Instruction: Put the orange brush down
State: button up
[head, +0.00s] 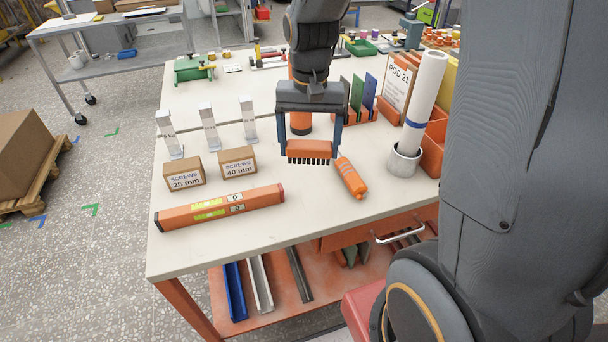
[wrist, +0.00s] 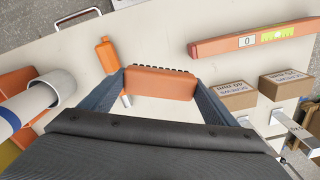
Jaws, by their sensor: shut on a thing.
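The orange brush (head: 310,150) has an orange block and dark bristles that point down. My gripper (head: 310,146) is shut on it, with one finger at each end of the block. In the head view the brush shows in front of the table's middle, and I cannot tell for sure whether the bristles touch the top. In the wrist view the brush (wrist: 160,83) sits between the two fingertips of my gripper (wrist: 160,86). The white table (head: 270,230) lies below it.
An orange bottle-like thing (head: 351,178) lies just right of the brush. An orange level (head: 220,208) and two screw boxes (head: 238,160) are to the left. A white roll (head: 425,95) stands in a grey holder (head: 404,162) at right. The table's front middle is clear.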

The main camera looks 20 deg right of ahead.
jog(key=shift+s+f+p, duration=0.1)
jog(key=shift+f+p, duration=0.7)
jog(key=shift+f, duration=3.9)
jog(key=shift+f, duration=0.15)
jog(key=o, duration=0.9)
notch_tip(320, 180, up, 11)
jog(key=shift+b, duration=1.05)
jog(key=shift+s+r, duration=0.1)
jog(key=shift+r, duration=0.4)
jog(key=s+f+n, duration=0.1)
jog(key=s, duration=0.2)
jog(key=s+f+n, duration=0.2)
jog(key=s, duration=0.1)
jog(key=s+f+n+t, duration=0.1)
jog(key=s, duration=0.2)
jog(key=shift+f+n, duration=0.3)
jog(key=shift+f, duration=0.05)
